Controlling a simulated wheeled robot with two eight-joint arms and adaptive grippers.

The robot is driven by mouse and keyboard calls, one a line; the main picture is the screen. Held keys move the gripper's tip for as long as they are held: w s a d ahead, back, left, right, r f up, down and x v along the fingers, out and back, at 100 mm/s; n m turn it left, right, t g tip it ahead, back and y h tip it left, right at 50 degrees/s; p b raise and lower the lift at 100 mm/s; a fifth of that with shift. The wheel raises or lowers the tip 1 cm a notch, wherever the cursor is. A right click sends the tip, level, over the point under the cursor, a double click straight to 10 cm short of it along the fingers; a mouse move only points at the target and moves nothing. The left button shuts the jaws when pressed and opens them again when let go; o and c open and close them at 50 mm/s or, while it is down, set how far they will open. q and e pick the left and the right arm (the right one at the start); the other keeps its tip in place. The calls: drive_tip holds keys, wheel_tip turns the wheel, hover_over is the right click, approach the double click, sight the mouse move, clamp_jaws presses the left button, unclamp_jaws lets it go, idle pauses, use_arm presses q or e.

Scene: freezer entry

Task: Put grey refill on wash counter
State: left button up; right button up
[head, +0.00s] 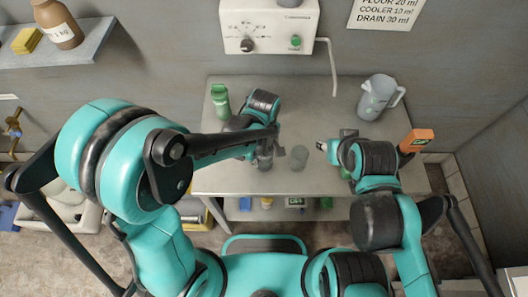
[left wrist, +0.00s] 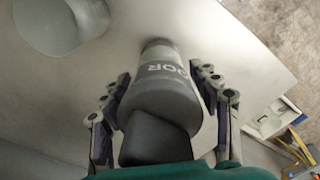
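The grey refill is a grey bottle (left wrist: 165,90) with a dark cap and a label ending in "OOR" in the left wrist view. It also shows in the head view (head: 265,158), partly covered by my gripper. Whether the bottle's base touches the metal counter (head: 230,180) is hard to tell. My right gripper (head: 328,147) is over the right half of the counter; its fingers are too small to read.
A grey cup (head: 298,158) stands just right of the refill. A green bottle (head: 220,101) stands at the back left, a grey jug (head: 378,97) at the back right. An orange item (head: 416,140) is near my right arm. A dispenser (head: 268,28) hangs on the wall.

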use_arm(q)
drive_tip(key=shift+r, duration=0.15)
drive_tip(key=shift+r+p, duration=0.2)
drive_tip(key=shift+p, duration=0.1)
wheel_tip(320, 180, up, 12)
drive_tip(key=p, duration=0.2)
drive_tip(key=shift+f+p, duration=0.1)
drive_tip(key=shift+p, duration=0.25)
drive_tip(key=s+a+r+m+t, duration=0.2)
drive_tip(key=a+r+m+t, duration=0.1)
drive_tip(key=a, duration=0.6)
drive_tip(key=s+a+r+m+t, duration=0.2)
drive_tip(key=s+a+m+t, duration=0.1)
drive_tip(key=a+m, duration=0.3)
drive_tip(key=a+t, duration=0.1)
drive_tip(key=a, duration=0.1)
drive_tip(key=shift+a+r, duration=0.4)
wheel_tip(320, 180, down, 12)
drive_tip(key=b, duration=1.2)
